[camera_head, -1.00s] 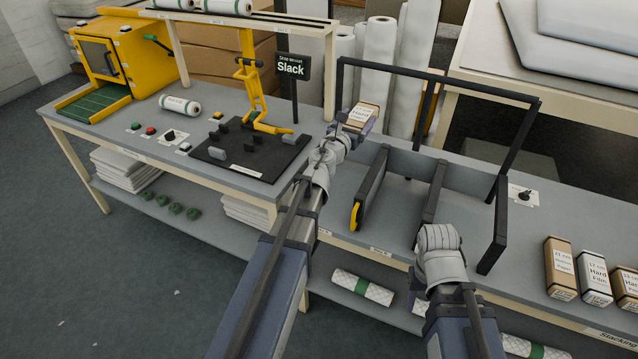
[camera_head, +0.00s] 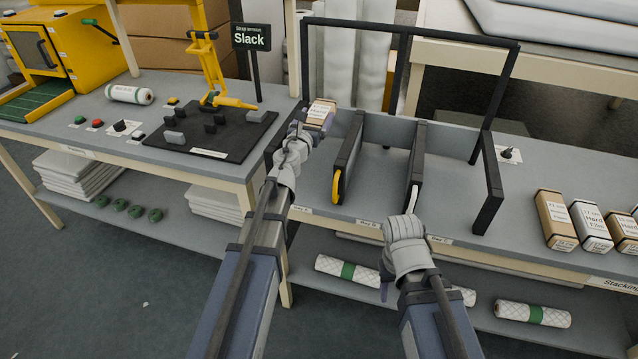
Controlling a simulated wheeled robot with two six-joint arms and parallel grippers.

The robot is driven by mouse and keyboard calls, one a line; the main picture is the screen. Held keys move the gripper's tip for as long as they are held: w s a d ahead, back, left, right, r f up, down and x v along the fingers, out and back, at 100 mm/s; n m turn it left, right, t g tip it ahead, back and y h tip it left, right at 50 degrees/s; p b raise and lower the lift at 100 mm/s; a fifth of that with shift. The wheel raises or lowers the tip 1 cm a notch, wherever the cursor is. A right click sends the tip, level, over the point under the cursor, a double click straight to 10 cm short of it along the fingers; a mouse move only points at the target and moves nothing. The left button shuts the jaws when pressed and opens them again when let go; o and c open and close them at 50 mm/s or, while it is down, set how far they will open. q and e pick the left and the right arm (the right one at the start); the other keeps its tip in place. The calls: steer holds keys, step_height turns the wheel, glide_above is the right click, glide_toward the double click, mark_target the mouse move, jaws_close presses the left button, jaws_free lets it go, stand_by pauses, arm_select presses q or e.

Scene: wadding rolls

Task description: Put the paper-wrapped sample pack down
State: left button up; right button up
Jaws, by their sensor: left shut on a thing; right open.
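The paper-wrapped sample pack (camera_head: 321,111), a small brown and white printed block, is held by my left gripper (camera_head: 314,124), which is shut on it. The pack is over the left bay of the black-framed rack (camera_head: 440,38), near the rack's left upright. Whether its underside touches anything is hidden. My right gripper (camera_head: 404,230) is in front of the rack, by the front end of the second divider (camera_head: 414,170). It is open and looks empty, but its fingers are mostly hidden behind the wrist.
A first divider with a yellow front end (camera_head: 337,186) stands right of the pack. Several wrapped packs (camera_head: 556,220) stand at the right. The black fixture board (camera_head: 205,145) with the yellow arm and "Slack" sign (camera_head: 251,38) is at the left. White rolls (camera_head: 532,314) lie on the lower shelf.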

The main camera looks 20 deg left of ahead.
arm_select(q)
step_height(320, 180, down, 6)
steer(key=b, duration=0.4)
steer(key=shift+w+f, duration=0.15)
steer(key=shift+w, duration=0.15)
arm_select(e)
step_height(320, 180, down, 6)
steer(key=shift+f, duration=0.15)
arm_select(q)
steer(key=shift+f, duration=0.1)
arm_select(e)
steer(key=shift+f, duration=0.1)
arm_select(q)
step_height(320, 180, down, 10)
steer(key=b, duration=1)
steer(key=shift+r, duration=0.2)
arm_select(e)
step_height(320, 180, down, 10)
arm_select(q)
steer(key=shift+f, duration=0.1)
arm_select(e)
steer(key=shift+d, duration=0.1)
arm_select(q)
steer(key=shift+f, duration=0.15)
steer(key=o, duration=1.1)
